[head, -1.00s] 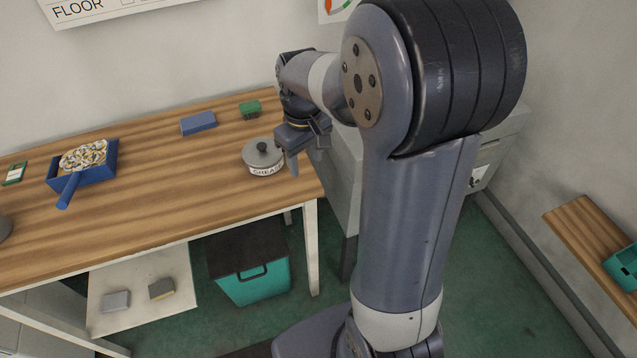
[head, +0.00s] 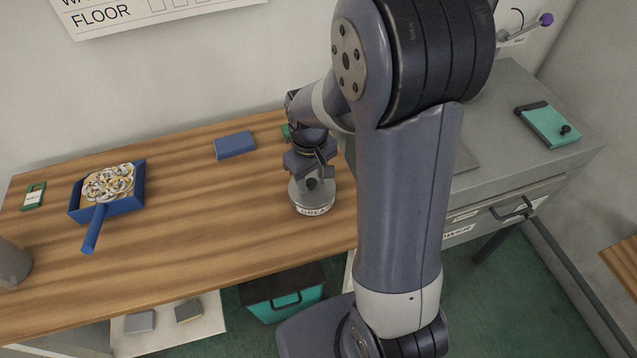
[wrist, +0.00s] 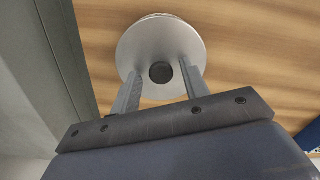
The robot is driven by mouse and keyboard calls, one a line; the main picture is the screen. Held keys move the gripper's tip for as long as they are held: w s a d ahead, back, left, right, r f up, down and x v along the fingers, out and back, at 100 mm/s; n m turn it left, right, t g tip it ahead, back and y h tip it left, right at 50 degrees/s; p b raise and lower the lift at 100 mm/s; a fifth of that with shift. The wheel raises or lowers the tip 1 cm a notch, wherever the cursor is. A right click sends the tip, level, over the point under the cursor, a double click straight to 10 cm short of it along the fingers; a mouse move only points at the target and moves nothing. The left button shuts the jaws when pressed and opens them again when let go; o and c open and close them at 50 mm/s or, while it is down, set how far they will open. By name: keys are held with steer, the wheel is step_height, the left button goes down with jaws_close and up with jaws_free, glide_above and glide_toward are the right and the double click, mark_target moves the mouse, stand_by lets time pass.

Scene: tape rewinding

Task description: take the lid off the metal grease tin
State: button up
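The metal grease tin (head: 313,208) stands on the wooden bench near its right end, with part of a label showing on its side. Its round grey lid (wrist: 140,46) is on it, with a dark knob (wrist: 160,72) in the middle; the knob also shows in the head view (head: 312,184). My gripper (wrist: 158,78) is over the lid with its two fingers apart, one on each side of the knob. Gaps show between the fingers and the knob. In the head view my gripper hides the back of the lid.
A blue block (head: 235,145) and a partly hidden green block (head: 286,132) lie behind the tin. A blue dustpan-like tray (head: 126,203) holding several rings is at the left. A grey cabinet (head: 500,110) adjoins the right. The bench's middle is clear.

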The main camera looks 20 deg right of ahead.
steer(key=c, duration=0.9)
steer(key=shift+r, duration=0.1)
